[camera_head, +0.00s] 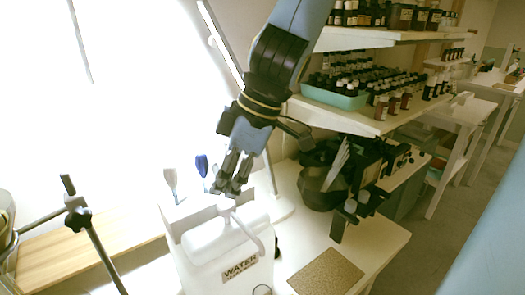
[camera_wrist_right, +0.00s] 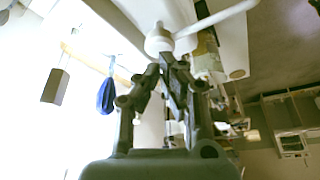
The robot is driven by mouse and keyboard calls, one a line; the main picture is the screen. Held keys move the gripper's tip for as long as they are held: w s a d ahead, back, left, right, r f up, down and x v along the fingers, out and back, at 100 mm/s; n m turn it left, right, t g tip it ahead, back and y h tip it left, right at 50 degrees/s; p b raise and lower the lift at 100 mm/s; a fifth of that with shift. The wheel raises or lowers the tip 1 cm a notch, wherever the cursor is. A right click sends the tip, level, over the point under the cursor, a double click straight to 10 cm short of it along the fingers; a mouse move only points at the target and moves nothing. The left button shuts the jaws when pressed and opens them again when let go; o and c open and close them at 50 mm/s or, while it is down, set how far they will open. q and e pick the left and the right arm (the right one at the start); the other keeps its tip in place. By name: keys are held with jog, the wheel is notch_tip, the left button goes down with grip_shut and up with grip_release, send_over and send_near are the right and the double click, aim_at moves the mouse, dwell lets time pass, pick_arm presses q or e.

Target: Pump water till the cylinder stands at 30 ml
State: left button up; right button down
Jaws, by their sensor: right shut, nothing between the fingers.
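The white water container (camera_head: 215,255), labelled "WATER", stands at the lower middle of the head view. Its white pump head (camera_head: 226,207) is on top, with a curved spout reaching down toward the front right. My right gripper (camera_head: 229,190) points down with its fingers together and empty, right at the pump head; I cannot tell whether they touch. In the wrist view the shut fingertips (camera_wrist_right: 168,57) sit close against the pump head (camera_wrist_right: 159,40). A round rim (camera_head: 262,290) at the bottom edge may be the cylinder; its scale and water level are hidden. My left gripper is out of view.
A dark clamp stand (camera_head: 77,218) stands at the left. A cork mat (camera_head: 326,272) lies on the white table at the right. A dark bowl (camera_head: 322,186) and black equipment are behind it. Shelves with several bottle rows (camera_head: 368,78) rise at the back right.

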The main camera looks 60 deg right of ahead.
jog(key=shift+f+b, duration=1.35)
jog(key=shift+b, duration=0.05)
dwell(0.5)
jog(key=shift+r, duration=0.2)
jog(key=shift+r+p, duration=1.15)
jog(key=shift+p, duration=0.1)
notch_tip(320, 180, up, 6)
jog(key=p, duration=0.5)
jog(key=shift+p, duration=0.3)
